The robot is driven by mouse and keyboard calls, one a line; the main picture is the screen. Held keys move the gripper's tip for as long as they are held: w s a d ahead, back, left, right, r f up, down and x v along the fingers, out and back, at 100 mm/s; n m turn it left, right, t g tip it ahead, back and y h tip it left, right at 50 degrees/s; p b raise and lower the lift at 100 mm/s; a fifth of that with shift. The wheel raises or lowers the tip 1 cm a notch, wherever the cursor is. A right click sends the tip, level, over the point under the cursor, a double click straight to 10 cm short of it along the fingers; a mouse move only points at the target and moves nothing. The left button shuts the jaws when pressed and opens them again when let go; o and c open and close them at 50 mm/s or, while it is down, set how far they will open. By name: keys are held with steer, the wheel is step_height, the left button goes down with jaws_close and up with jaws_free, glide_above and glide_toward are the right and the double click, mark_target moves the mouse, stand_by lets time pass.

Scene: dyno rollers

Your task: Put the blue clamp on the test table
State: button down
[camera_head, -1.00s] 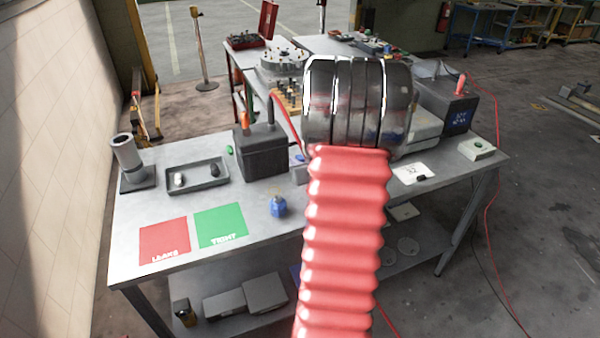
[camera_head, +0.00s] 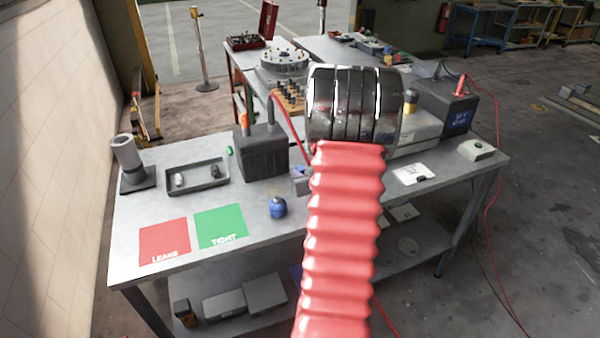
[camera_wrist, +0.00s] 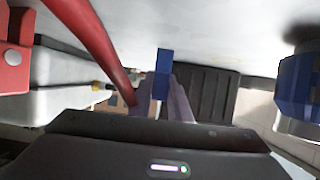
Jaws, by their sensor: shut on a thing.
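The blue clamp (camera_wrist: 164,62) shows as a small blue block at the fingertips of my gripper (camera_wrist: 163,88) in the wrist view. My gripper is shut on it. The test table is the grey bench (camera_head: 127,235) in the head view, and its pale top (camera_wrist: 225,30) fills the upper wrist view. The held clamp is close to this top; I cannot tell whether it touches. In the head view my arm hides most of the gripper and clamp.
A blue fitting with a dark top (camera_head: 278,208) stands on the bench near my arm. Red (camera_head: 164,242) and green (camera_head: 221,226) mats lie left. A dark tray (camera_head: 212,186) and black battery-like box (camera_head: 262,155) stand behind. Bare room lies around the mats.

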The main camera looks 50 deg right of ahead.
steer(key=shift+f, duration=0.1)
steer(key=c, duration=1.7)
jaws_free()
steer(key=shift+o, duration=0.2)
steer(key=v, duration=1.2)
